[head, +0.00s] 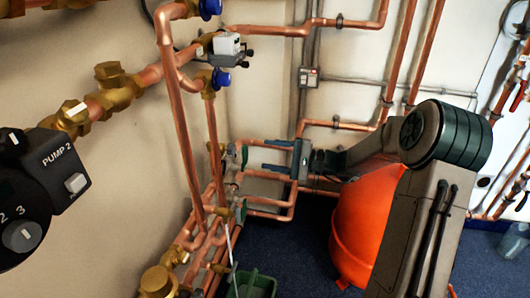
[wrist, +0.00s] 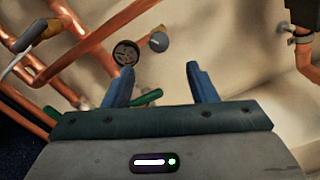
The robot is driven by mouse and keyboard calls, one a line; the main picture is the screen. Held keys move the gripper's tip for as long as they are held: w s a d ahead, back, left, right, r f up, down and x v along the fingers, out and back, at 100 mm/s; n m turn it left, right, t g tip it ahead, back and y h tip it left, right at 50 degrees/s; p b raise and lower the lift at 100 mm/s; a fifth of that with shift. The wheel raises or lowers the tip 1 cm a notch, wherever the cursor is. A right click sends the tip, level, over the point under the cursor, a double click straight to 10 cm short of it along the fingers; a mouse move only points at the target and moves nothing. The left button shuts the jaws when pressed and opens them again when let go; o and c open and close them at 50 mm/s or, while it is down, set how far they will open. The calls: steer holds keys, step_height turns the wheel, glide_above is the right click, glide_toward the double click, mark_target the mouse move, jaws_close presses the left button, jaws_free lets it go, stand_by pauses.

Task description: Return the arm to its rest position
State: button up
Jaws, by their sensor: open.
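My arm reaches from the right of the head view toward the copper pipes at the back. My gripper (head: 270,156) is at its end, with its fingers pointing left, near the copper pipework. In the wrist view my gripper (wrist: 160,70) shows two blue fingers standing well apart, with nothing held between them. A round black handwheel (wrist: 126,53) and a grey knob (wrist: 158,40) appear beyond the fingertips. I cannot tell exactly how far the fingers are from them.
A copper manifold (head: 180,110) with brass valves runs along the left wall. A black pump (head: 40,190) is at the left edge. An orange vessel (head: 365,225) stands beneath my arm. A green crate (head: 255,284) is on the floor. Blue floor (head: 305,260) is clear in the middle.

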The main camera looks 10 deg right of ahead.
steer(key=s+a+r+n+g+h+p, duration=0.2)
steer(key=s+r+n+g+h+p, duration=0.15)
steer(key=s+r+p, duration=0.35)
steer(key=s+a+r+n+g+h+p, duration=0.25)
steer(key=s+r+h+p, duration=0.2)
steer(key=s+p, duration=0.35)
steer(key=s+d+r+n+t+h+p, duration=0.1)
steer(key=s+d+r+h+p, duration=0.3)
steer(key=s+r+p, duration=0.3)
steer(key=s+d+r+n+t+h+p, duration=0.1)
steer(key=s+d+r+h+p, duration=0.4)
steer(key=r+p, duration=0.4)
step_height(320, 180, up, 3)
steer(key=shift+s+d+r+n+t, duration=0.2)
steer(key=shift+s+d+n+t, duration=0.3)
steer(key=shift+s, duration=0.75)
